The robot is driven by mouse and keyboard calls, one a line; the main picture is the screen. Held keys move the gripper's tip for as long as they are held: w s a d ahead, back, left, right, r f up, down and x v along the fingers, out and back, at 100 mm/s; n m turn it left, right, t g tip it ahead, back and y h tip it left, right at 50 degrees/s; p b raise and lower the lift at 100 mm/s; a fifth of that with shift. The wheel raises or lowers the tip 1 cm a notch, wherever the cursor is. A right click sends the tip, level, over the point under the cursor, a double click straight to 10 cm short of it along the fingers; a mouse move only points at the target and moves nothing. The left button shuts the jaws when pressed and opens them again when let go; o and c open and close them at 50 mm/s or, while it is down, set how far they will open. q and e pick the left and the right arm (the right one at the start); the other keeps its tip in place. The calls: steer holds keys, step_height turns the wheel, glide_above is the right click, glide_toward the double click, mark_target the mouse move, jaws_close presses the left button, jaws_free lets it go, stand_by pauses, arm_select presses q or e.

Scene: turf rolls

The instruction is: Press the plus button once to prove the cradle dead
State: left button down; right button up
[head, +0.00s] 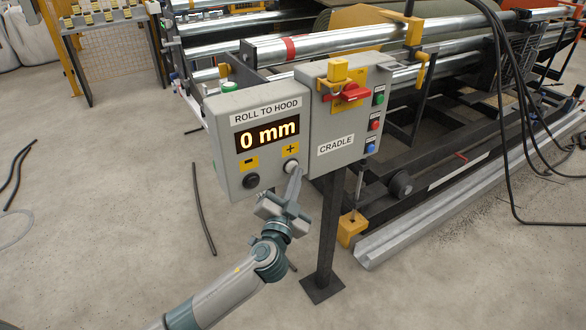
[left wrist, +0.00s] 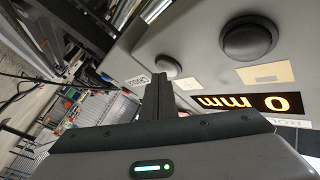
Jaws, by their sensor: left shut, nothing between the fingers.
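The grey control box marked ROLL TO HOOD (head: 222,118) stands on a post, and its display (head: 268,134) reads 0 mm. The plus button (head: 289,167) is at the lower right of its face, under a yellow plus label. A dark minus button (head: 251,181) is at its left. My left gripper (head: 296,174) is shut and empty, its fingertips at the plus button and partly covering it. In the left wrist view, the picture is upside down and the fingers (left wrist: 159,82) end at the plus button (left wrist: 168,65); I cannot tell whether they touch. My right gripper is out of view.
The joined CRADLE box (head: 320,118) carries a red switch handle (head: 352,92) with a yellow piece above it, and green, red and blue buttons on its side. Behind are metal rollers (head: 350,38) and black hoses. The concrete floor at left is mostly clear.

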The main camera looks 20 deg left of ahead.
arm_select(q)
steer(key=shift+w+a, duration=0.1)
stand_by(0.6)
steer(key=shift+s+d, duration=0.55)
steer(key=shift+d, duration=0.1)
steer(key=shift+s+d, duration=0.8)
steer(key=shift+d, duration=0.2)
steer(key=shift+s+d, duration=0.75)
steer(key=shift+d, duration=0.2)
